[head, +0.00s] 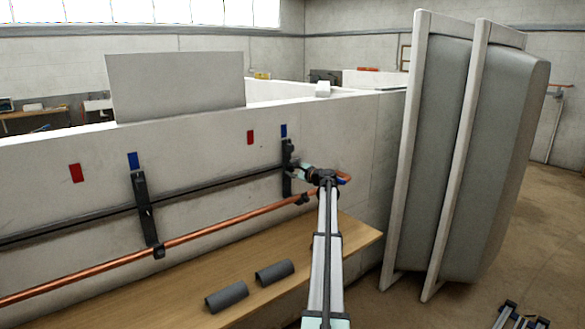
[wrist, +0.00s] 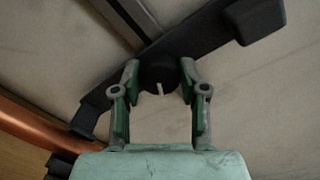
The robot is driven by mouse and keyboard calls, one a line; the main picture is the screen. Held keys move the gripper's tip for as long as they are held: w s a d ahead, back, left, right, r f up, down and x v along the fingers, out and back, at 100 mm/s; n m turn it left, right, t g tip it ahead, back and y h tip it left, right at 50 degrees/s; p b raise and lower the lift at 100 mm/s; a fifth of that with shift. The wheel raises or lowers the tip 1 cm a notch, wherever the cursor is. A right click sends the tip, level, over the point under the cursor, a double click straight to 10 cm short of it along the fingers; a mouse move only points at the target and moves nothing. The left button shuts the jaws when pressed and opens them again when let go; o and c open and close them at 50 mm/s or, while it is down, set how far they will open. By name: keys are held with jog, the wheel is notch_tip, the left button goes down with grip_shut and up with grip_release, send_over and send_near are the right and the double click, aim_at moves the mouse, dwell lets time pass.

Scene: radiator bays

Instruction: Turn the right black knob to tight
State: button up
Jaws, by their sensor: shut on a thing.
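The right black knob (wrist: 158,72) is dark and round, with a short pale mark at its lower edge in the wrist view. It sits on the right black bracket (head: 287,158) on the wall, which crosses the wrist view diagonally. My gripper (wrist: 157,80) has one finger on each side of the knob and is shut on it. In the head view my gripper (head: 297,172) reaches the right bracket and hides the knob. The left black bracket (head: 145,208) stands further left on the wall.
A black pipe (head: 215,183) and a copper pipe (head: 215,232) run along the wall. Red and blue (head: 284,131) tags are above. A wooden bench (head: 345,240) below holds two dark half-tubes (head: 274,272). Large grey padded panels (head: 440,150) stand close on the right.

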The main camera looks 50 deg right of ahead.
jog(key=m+p, duration=0.2)
jog(key=m, duration=0.2)
jog(key=m+p, duration=0.2)
jog(key=m, duration=0.3)
jog(key=shift+d+t+y+p, duration=0.1)
jog(key=shift+t+y+p, duration=0.2)
jog(key=shift+t+p, duration=0.1)
jog(key=o, duration=1.1)
jog(key=shift+w, duration=0.1)
jog(key=shift+s, duration=0.2)
jog(key=s, duration=0.4)
jog(key=s+a, duration=0.1)
jog(key=s, duration=0.2)
jog(key=s+a, duration=0.1)
jog(key=s, duration=0.3)
jog(key=shift+s+a+r, duration=0.1)
jog(key=shift+s, duration=0.2)
